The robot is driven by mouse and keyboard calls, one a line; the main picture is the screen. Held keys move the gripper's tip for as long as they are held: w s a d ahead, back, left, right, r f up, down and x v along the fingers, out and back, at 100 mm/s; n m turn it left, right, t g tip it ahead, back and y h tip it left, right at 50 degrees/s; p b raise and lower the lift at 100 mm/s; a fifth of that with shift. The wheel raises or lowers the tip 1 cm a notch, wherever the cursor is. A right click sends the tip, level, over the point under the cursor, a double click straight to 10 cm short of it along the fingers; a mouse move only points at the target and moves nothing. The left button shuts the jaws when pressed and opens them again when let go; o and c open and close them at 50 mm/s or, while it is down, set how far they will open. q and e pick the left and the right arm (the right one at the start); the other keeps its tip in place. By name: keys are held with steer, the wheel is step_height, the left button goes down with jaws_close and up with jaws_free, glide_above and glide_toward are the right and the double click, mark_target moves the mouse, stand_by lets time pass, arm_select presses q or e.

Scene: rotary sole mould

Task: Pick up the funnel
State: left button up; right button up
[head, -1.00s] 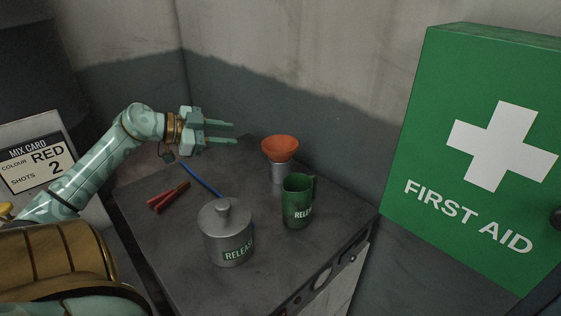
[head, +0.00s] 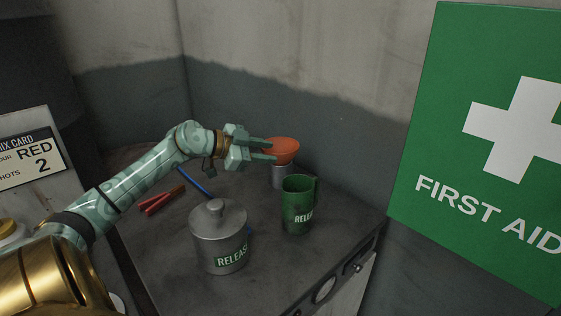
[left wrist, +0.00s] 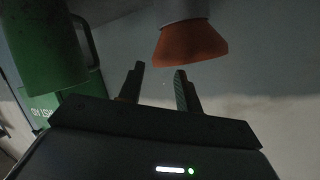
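The orange funnel (head: 286,147) sits mouth-up in a small grey metal holder (head: 281,177) near the back of the dark table. My left gripper (head: 274,149) comes in from the left, its fingertips at the funnel's left edge in the head view. It is open and empty. In the left wrist view the funnel (left wrist: 189,42) shows upside down, just past the fingertips of my left gripper (left wrist: 159,78) and off toward the right finger. I cannot tell whether a finger touches it. My right gripper is not in view.
A green RELEASE mug (head: 297,205) stands right in front of the holder. A lidded grey RELEASE pot (head: 217,240) stands nearer. Red-handled tool (head: 160,201) and a blue strip (head: 195,182) lie behind it. A wall and a green first-aid box (head: 440,110) bound the table.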

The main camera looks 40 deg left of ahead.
mark_target(282, 155)
arm_select(q)
steer(key=b+x, duration=0.1)
steer(key=x, duration=0.4)
steer(key=shift+w+d+f, duration=0.1)
steer(key=shift+w, duration=0.1)
jaws_close()
